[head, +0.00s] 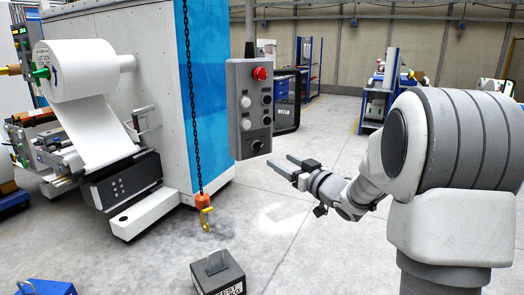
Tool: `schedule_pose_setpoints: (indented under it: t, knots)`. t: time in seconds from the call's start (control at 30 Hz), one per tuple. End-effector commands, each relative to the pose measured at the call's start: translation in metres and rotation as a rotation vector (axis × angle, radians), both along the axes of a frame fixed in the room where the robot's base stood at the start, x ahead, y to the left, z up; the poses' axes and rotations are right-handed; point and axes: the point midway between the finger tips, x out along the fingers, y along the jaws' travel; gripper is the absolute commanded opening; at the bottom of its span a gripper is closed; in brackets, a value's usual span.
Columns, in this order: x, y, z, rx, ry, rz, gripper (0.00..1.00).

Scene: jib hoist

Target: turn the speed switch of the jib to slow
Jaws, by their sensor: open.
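The jib's hanging control box (238,110) is grey, with a red button (260,74) at its top right and several white and black buttons below. A dark round knob (257,145) near its lower edge looks like the speed switch, with another dark knob just above it. Which way the switch points is too small to tell. My gripper (290,167) is open and empty, to the right of and below the box's lower end. Its fingers point left and appear apart from the box.
A black chain (189,90) hangs left of the box, ending in an orange and yellow hook (204,205). A dark block with a handle (218,273) stands on the floor below. A white and blue machine with a paper roll (75,70) fills the left. The floor at centre right is clear.

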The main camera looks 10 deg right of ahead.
Motion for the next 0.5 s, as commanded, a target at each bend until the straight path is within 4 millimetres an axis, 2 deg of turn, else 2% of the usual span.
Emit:
schedule_pose_setpoints:
  t: [0.1,0.3,0.5]
  knots:
    - [0.026,0.012,-0.001,0.0,0.0,0.003,0.68]
    - [0.063,0.028,-0.001,0.0,0.001,0.001,0.68]
    - [0.089,0.039,0.0,0.0,0.001,0.001,0.68]
